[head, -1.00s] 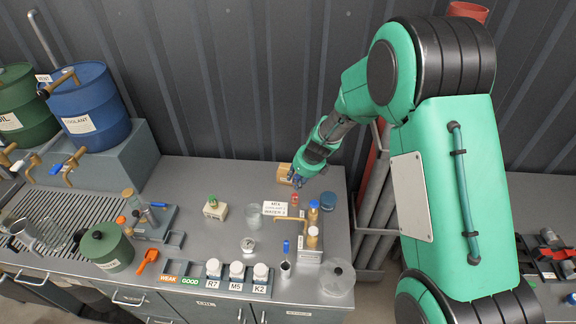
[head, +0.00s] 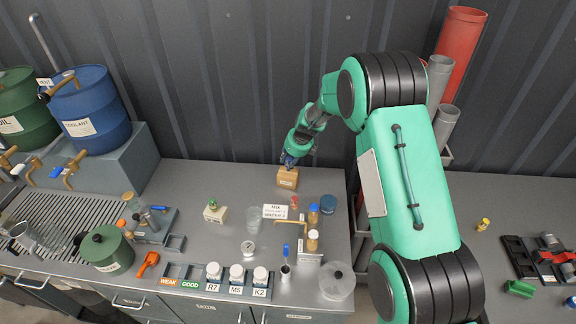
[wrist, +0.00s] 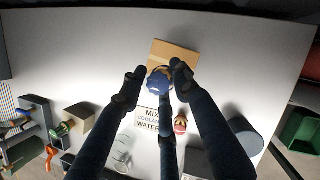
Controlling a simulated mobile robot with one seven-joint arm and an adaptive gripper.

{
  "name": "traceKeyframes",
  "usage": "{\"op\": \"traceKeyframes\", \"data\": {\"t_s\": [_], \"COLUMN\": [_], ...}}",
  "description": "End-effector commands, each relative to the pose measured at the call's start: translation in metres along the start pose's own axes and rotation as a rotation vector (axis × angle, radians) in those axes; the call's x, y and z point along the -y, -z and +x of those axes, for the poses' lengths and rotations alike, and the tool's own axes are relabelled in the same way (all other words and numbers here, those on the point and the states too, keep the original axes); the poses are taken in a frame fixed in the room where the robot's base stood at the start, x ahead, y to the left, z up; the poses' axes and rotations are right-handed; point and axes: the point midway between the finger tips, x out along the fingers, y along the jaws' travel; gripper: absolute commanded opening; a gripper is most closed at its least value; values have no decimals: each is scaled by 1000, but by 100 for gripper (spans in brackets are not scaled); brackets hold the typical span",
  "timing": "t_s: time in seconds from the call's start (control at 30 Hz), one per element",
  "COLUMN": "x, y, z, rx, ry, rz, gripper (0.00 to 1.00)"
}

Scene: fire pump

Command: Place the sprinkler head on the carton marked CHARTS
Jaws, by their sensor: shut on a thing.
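My gripper (head: 289,161) is over the tan carton (head: 288,178) at the back of the bench. Any marking on the carton is too small to read. I cannot tell whether the held object touches the carton top.
A white sign (head: 275,211) reading MIX COOLANT WATER stands in front of the carton, near a small red-topped item (head: 294,202) and a blue round container (head: 328,204). The bench left of the carton is clear.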

Motion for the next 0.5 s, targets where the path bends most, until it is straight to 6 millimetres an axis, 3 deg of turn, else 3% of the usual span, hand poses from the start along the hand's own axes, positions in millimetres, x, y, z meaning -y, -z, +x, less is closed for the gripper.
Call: {"op": "traceKeyframes", "data": {"t_s": [0.2, 0.5], "x": [8, 8], "y": [-12, -13], "z": [6, 7], "rx": [1, 0], "ry": [0, 0], "rz": [0, 0], "gripper": [0, 0]}}
